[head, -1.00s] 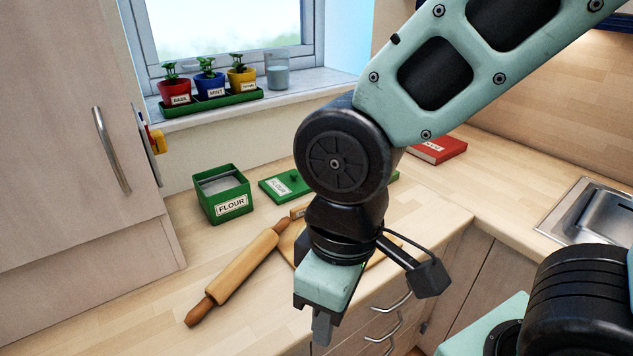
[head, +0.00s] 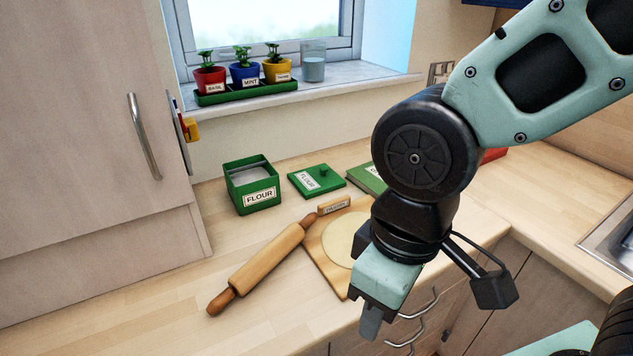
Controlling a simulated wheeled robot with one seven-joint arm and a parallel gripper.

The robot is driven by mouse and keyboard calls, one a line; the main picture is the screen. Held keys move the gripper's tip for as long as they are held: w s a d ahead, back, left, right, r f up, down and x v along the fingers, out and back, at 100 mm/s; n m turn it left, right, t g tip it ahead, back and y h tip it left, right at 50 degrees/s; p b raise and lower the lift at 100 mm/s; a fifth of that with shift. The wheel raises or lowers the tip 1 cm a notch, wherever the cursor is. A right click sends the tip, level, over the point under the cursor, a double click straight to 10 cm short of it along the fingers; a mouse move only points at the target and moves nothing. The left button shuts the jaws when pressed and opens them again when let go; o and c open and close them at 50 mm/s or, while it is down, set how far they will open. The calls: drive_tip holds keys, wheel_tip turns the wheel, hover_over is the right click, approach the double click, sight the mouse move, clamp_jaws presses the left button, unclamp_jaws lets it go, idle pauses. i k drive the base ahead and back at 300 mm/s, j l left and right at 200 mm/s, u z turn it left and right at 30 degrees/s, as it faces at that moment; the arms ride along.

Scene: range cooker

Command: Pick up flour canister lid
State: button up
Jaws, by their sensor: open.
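One finger shows clearly, and nothing is seen between the jaws.
A rolling pin (head: 263,267) and a board (head: 324,254) with flat dough (head: 345,238) lie in front of the lid. A green book-like object (head: 364,181) lies right of the lid, partly behind my arm. Potted herbs (head: 245,77) stand on the windowsill.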

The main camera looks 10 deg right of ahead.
sight(311, 182)
drive_tip(key=i+l+u, duration=0.25)
drive_tip(key=l, duration=0.4)
drive_tip(key=l+u, duration=0.25)
drive_tip(key=l, duration=0.4)
